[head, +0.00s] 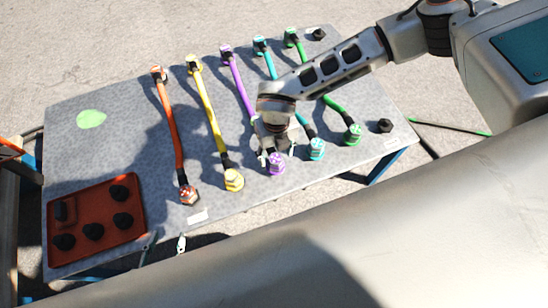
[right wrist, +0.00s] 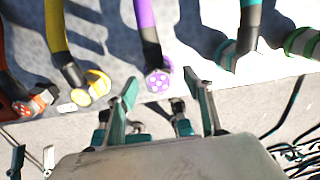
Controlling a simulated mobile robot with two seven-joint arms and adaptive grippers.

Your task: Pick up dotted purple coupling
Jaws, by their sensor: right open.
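The dotted purple coupling (head: 277,165) is at the near end of the purple cable, by the table's front edge. In the right wrist view its purple face with pale dots (right wrist: 158,81) shows between the fingertips. Contact cannot be told. My left gripper (head: 167,240) is low at the front edge, its two fingers apart and empty, mostly hidden by my arm. The purple cable's far coupling (head: 226,52) lies at the back edge.
The yellow coupling (head: 234,180) and teal coupling (head: 316,149) flank the purple one. Orange (head: 188,195) and green (head: 353,134) couplings lie further out. A red tray (head: 90,197) with several black parts is at the left.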

